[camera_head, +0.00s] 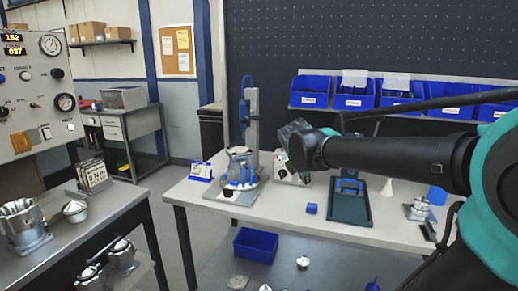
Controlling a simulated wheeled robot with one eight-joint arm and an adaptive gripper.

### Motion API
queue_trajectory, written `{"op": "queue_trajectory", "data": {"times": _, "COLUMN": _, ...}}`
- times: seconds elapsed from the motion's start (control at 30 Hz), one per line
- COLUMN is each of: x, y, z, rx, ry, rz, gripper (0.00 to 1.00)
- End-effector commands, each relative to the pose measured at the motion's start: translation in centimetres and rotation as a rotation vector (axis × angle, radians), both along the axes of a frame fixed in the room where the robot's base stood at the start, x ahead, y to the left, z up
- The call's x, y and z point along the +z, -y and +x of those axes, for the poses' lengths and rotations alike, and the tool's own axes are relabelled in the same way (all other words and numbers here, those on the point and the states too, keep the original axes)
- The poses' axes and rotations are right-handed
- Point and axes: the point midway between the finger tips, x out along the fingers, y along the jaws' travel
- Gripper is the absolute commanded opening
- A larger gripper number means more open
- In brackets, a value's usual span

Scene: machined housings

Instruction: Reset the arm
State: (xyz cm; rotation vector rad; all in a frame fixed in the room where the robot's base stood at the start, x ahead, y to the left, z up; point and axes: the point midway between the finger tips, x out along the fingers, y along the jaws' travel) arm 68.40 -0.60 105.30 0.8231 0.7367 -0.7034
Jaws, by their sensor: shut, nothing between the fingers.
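My arm (400,156) reaches in from the right edge, with a large teal joint close to the camera and a dark link running left over the workbench (330,230). Its far end shows as a dark, foreshortened part with a teal edge, in front of the back of the bench. No gripper fingers can be made out there, so my gripper is not visible. No held object shows.
On the bench are a blue-columned fixture with a housing (240,168), a small control box, a blue block (312,208), a dark green tray (350,214) and a white cone (387,188). Blue bins line the back. Left stands another table with metal housings (24,226).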

Motion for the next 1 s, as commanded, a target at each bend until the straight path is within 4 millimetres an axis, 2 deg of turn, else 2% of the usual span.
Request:
{"op": "queue_trajectory", "data": {"times": 0.17, "x": -5.6, "y": 1.9, "z": -3.5, "rx": -0.340, "ry": 0.035, "rz": 0.261, "gripper": 0.00}}
{"op": "queue_trajectory", "data": {"times": 0.3, "x": -10.5, "y": 3.1, "z": -7.1, "rx": -0.682, "ry": 0.066, "rz": 0.502, "gripper": 0.00}}
{"op": "queue_trajectory", "data": {"times": 0.5, "x": -16.7, "y": 3.9, "z": -12.8, "rx": -1.184, "ry": 0.102, "rz": 0.814, "gripper": 0.00}}
{"op": "queue_trajectory", "data": {"times": 0.6, "x": -19.1, "y": 3.9, "z": -15.4, "rx": -1.410, "ry": 0.114, "rz": 0.939, "gripper": 0.00}}
{"op": "queue_trajectory", "data": {"times": 0.8, "x": -21.9, "y": 3.6, "z": -18.8, "rx": -1.703, "ry": 0.125, "rz": 1.087, "gripper": 0.00}}
{"op": "queue_trajectory", "data": {"times": 1.0, "x": -22.4, "y": 3.5, "z": -19.5, "rx": -1.775, "ry": 0.127, "rz": 1.120, "gripper": 0.00}}
